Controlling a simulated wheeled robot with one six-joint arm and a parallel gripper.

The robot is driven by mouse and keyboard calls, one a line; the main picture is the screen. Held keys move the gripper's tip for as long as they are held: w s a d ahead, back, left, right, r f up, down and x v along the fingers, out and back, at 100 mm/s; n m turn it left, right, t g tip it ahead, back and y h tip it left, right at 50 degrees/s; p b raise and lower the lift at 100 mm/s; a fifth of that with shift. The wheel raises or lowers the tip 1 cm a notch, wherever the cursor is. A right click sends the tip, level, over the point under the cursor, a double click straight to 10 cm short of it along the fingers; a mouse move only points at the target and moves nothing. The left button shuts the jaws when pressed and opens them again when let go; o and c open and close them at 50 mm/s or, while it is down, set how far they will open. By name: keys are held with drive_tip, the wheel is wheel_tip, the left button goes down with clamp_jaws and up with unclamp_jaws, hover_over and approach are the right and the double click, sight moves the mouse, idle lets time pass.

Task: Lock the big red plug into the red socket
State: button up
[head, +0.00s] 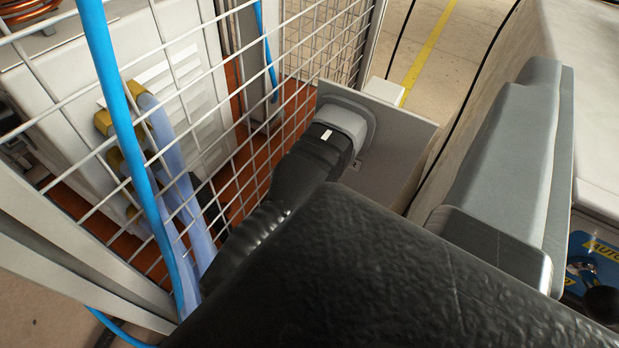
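A thick black plug (310,160) with a white mark lies along a grey round socket (342,118) at upper centre. Its front end meets the socket. The socket sits on a grey panel plate (400,140). I see no red on either, so I cannot tell whether these are the red plug and red socket. A large black textured block (370,270) fills the lower middle, very close to the camera. It may be part of my gripper, and it hides the plug's lower side. No fingertips can be made out, so whether the gripper is open or shut is hidden.
A wire mesh fence (240,110) runs along the left of the plug. A blue cable (120,110) hangs in front of it. Behind stands a white cabinet (150,60) with pale blue hoses (175,180).

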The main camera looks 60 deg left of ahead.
drive_tip(key=s+a+f+y, duration=0.1)
drive_tip(key=s+f, duration=0.1)
drive_tip(key=f, duration=0.6)
drive_tip(key=s+a+f, duration=0.1)
drive_tip(key=s+f, duration=0.1)
drive_tip(key=f, duration=0.7)
drive_tip(key=s+a+f+g+y, duration=0.1)
drive_tip(key=s+a+f, duration=0.1)
drive_tip(key=f, duration=0.6)
drive_tip(key=shift+s+f+y, duration=0.15)
drive_tip(key=shift+s+y, duration=0.15)
drive_tip(key=shift+s, duration=0.1)
drive_tip(key=shift+w+a, duration=0.1)
drive_tip(key=shift+w, duration=0.05)
drive_tip(key=shift+x, duration=4.35)
drive_tip(key=c, duration=1.3)
clamp_jaws()
